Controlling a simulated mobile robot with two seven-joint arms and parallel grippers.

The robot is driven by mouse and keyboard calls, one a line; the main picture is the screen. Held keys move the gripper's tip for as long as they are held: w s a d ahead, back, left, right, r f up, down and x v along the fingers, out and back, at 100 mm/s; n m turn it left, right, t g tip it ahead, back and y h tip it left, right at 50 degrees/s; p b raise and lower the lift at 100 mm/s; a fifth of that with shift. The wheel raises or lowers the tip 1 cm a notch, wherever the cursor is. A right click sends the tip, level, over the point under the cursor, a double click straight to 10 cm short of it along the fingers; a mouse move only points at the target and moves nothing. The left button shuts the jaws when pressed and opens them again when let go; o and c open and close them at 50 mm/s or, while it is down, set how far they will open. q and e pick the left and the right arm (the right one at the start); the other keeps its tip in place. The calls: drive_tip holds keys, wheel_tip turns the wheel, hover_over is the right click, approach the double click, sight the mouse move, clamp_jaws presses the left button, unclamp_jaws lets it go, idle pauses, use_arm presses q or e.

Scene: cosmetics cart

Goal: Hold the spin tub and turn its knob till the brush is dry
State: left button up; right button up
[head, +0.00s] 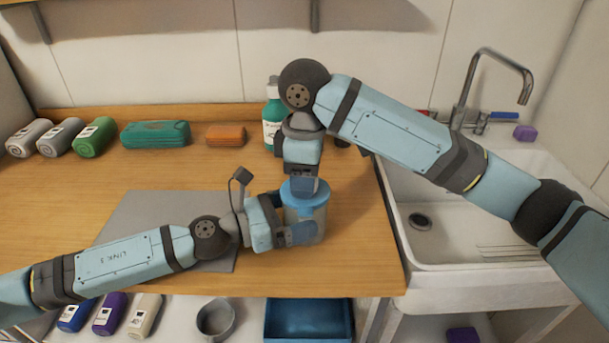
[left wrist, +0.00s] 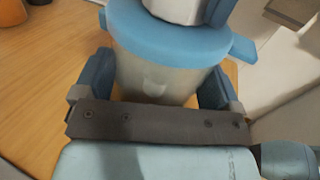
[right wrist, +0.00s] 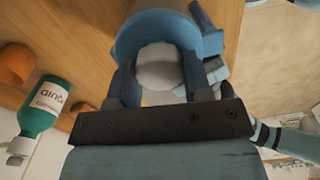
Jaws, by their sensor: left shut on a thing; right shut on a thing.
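The spin tub (head: 318,217) stands upright on the wooden counter near its right end. It has a grey translucent body and a blue lid (left wrist: 175,42). My left gripper (head: 290,232) is shut around the tub's body from the left; its two fingers flank the tub in the left wrist view (left wrist: 157,88). My right gripper (head: 303,187) comes down from above and is shut on the knob on the lid. The knob is pale and round between the fingers in the right wrist view (right wrist: 158,68). The brush is not visible.
A grey mat (head: 150,215) lies to the left. A teal case (head: 156,134), an orange block (head: 226,135) and several tubes line the back. The sink (head: 470,220) is right; a blue bin (head: 308,320) sits below.

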drive_tip(key=n, duration=0.5)
drive_tip(key=shift+n, duration=0.3)
drive_tip(key=n, duration=0.4)
drive_tip(key=shift+s+n, duration=0.1)
drive_tip(key=shift+n, duration=0.2)
drive_tip(key=o, duration=0.9)
drive_tip(key=shift+r, duration=0.1)
wheel_tip(320, 180, up, 12)
drive_tip(key=shift+f, duration=0.1)
